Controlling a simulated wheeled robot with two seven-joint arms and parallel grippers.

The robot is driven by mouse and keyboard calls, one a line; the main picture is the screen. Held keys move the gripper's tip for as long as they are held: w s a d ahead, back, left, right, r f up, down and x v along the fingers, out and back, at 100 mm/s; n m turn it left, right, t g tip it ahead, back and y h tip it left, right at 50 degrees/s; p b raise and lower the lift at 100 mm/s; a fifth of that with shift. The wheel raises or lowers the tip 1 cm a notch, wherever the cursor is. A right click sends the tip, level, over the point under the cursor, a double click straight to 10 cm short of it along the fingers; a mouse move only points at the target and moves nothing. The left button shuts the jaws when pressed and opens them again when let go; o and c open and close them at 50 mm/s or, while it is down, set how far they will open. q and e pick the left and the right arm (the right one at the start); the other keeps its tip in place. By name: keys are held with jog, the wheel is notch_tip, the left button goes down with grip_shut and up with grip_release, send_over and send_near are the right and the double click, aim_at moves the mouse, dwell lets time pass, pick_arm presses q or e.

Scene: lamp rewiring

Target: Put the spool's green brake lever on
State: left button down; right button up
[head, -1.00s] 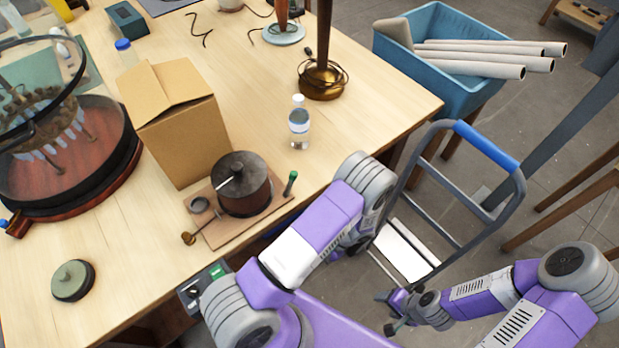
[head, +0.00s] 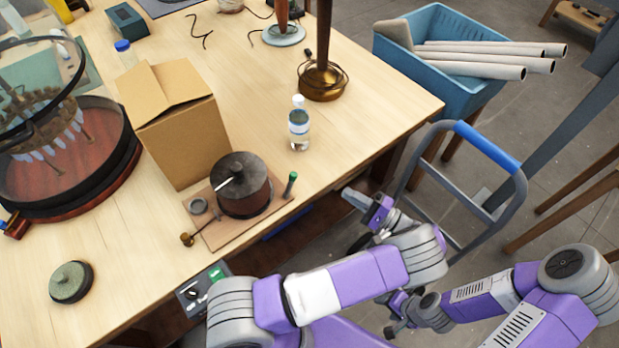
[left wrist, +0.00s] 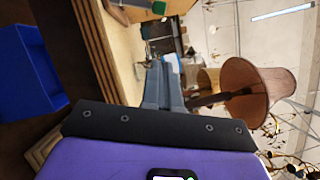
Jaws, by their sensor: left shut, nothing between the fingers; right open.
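The spool (head: 241,184) is a dark round drum with a grey top, standing on a wooden board (head: 222,234) near the table's front edge. The brake lever (head: 290,183) is a short dark post with a green top, upright at the board's right corner. My left gripper (head: 346,194) is shut and empty, beside the table's front edge, to the right of the lever and apart from it. Its closed fingers (left wrist: 164,82) show in the left wrist view. My right gripper (head: 391,328) is low over the floor, open, far from the spool and partly hidden.
A cardboard box (head: 178,125) stands behind the spool, and a water bottle (head: 299,126) to its right. A switch box (head: 203,287) with a green part is at the table's front edge. A blue-handled cart (head: 487,147) stands right of the table. Table space around the bottle is clear.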

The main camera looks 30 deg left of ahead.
aim_at(290, 186)
pick_arm(q)
jog(key=a+r, duration=0.1)
jog(key=a, duration=0.3)
jog(key=s+a+p, duration=0.1)
jog(key=a, duration=0.3)
jog(key=a+r, duration=0.1)
jog(key=a, duration=0.2)
jog(key=shift+s+a+r+p, duration=0.3)
jog(key=shift+s+a+p, duration=0.05)
jog(key=shift+s+a, duration=0.05)
jog(key=shift+s+a+r, duration=0.1)
jog(key=shift+s+a, duration=0.2)
pick_arm(e)
jog(key=shift+r, duration=0.9)
